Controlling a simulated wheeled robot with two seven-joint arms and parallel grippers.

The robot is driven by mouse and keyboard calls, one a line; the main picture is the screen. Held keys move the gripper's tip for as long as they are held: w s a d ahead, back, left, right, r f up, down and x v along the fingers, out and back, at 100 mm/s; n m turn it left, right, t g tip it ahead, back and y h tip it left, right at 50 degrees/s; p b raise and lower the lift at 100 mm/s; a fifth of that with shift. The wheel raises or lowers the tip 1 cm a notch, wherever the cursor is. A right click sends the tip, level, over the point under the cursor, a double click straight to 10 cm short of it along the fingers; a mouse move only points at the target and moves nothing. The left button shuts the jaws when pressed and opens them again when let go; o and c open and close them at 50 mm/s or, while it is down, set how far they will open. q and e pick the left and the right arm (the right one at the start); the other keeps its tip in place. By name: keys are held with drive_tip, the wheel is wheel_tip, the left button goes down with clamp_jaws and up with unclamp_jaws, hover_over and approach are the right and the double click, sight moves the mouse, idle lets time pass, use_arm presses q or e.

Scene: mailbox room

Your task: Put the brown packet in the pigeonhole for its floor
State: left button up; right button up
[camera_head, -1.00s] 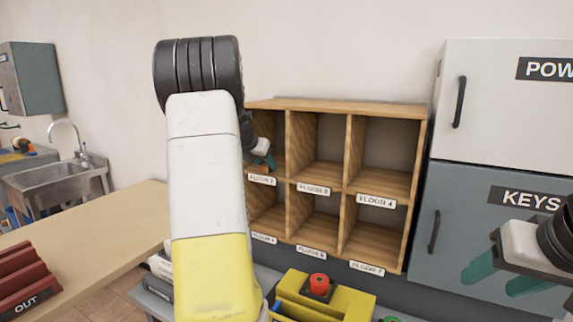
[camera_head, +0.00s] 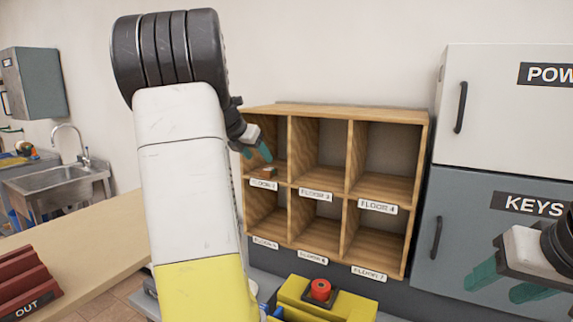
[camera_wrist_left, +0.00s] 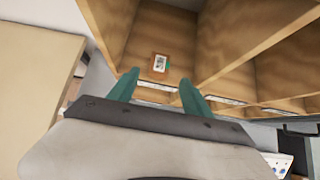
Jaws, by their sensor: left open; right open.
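The brown packet (camera_head: 267,172) lies on the floor of the top-left pigeonhole, near its front edge, above a label that seems to read FLOOR 2 (camera_head: 263,184). In the left wrist view the packet (camera_wrist_left: 159,63) shows a pale printed label and lies just beyond my fingertips. My left gripper (camera_head: 260,151) is open and empty at the mouth of that pigeonhole, apart from the packet; its fingers also show in the left wrist view (camera_wrist_left: 157,82). My right gripper (camera_head: 502,286) is open and empty in front of the KEYS cabinet.
The wooden pigeonhole unit (camera_head: 345,110) has two rows of compartments; the others in view look empty. Grey cabinets (camera_head: 505,120) stand close on its right. A yellow box with a red button (camera_head: 320,289) sits below. A counter with a red OUT rack (camera_head: 25,285) is at left.

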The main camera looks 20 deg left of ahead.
use_arm(q)
drive_tip(key=s+d+m+g+h, duration=0.2)
drive_tip(key=s+d+m, duration=1.5)
drive_tip(key=d+m, duration=0.35)
drive_tip(key=s+d+f+m, duration=0.3)
drive_tip(key=s+d+m, duration=0.1)
drive_tip(key=s+m, duration=0.2)
drive_tip(key=s+d+f+m, duration=0.3)
drive_tip(key=s+m, duration=0.3)
drive_tip(key=m, duration=0.3)
drive_tip(key=shift+s+d+f+g, duration=0.2)
drive_tip(key=shift+d+f+g, duration=0.15)
drive_tip(key=shift+f+g, duration=0.05)
